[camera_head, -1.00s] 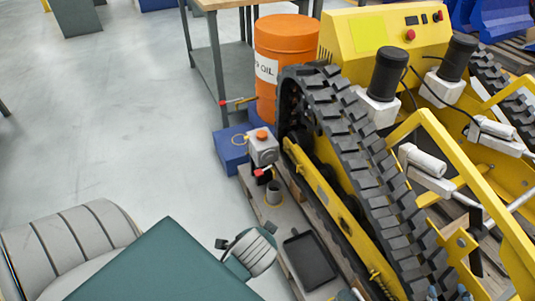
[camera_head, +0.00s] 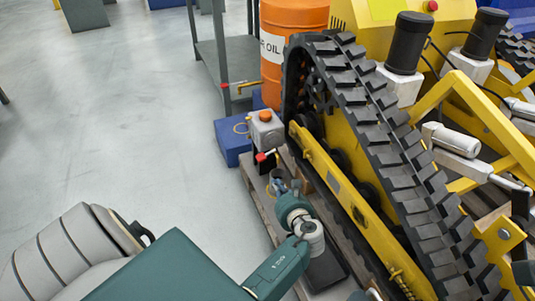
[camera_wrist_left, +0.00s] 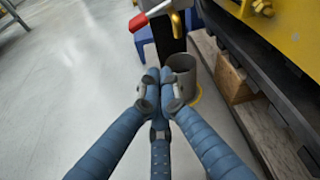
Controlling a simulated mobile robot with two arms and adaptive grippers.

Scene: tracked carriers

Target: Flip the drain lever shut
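The drain lever (camera_head: 263,157) has a red grip and a pale shaft. It sticks out to the left below a grey box with an orange cap (camera_head: 264,115) beside the track. In the left wrist view the lever (camera_wrist_left: 148,16) is at the top, joined to a brass-coloured fitting. My left gripper (camera_head: 283,186) is just below the lever and apart from it. In the left wrist view its blue fingers (camera_wrist_left: 159,76) come together at the tips, with nothing visible between them. My right gripper is out of view.
A grey cup (camera_wrist_left: 182,70) stands just right of my left fingertips. The tracked carrier (camera_head: 395,165) fills the right side. A blue box (camera_head: 232,140), an orange oil drum (camera_head: 288,70) and a grey work table (camera_head: 228,60) stand behind. The floor on the left is clear.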

